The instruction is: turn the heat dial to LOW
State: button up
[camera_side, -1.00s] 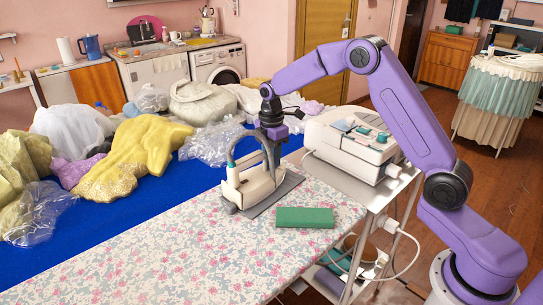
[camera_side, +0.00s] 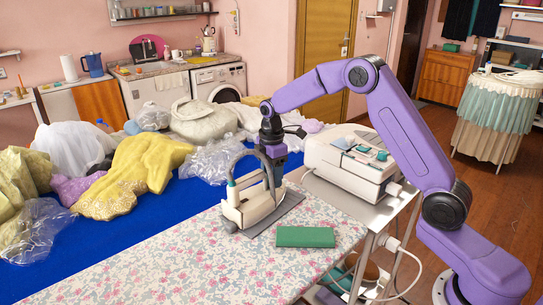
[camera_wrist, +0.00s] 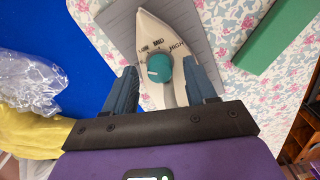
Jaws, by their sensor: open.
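The iron (camera_side: 254,208) stands on a grey pad on the flowered ironing surface, its handle arching upward. In the wrist view I look down on its pale body (camera_wrist: 147,24). I cannot tell which mark the dial points to. My gripper (camera_wrist: 160,73) is open, with one finger on each side of the dial and visible gaps between. In the side view my gripper (camera_side: 271,168) points down over the iron, partly behind its handle.
A green block (camera_side: 305,237) lies to the right of the grey pad (camera_side: 285,208). A white machine (camera_side: 350,163) stands behind right. Clear plastic (camera_side: 212,160) and a yellow cloth (camera_side: 135,175) lie on the blue cover at left. The flowered surface in front is clear.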

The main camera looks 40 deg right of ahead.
notch_tip(320, 180, up, 17)
dwell(0.4)
notch_tip(320, 180, down, 18)
jog(key=n, duration=0.6)
jog(key=shift+r, duration=0.2)
dwell(0.6)
grip_shut()
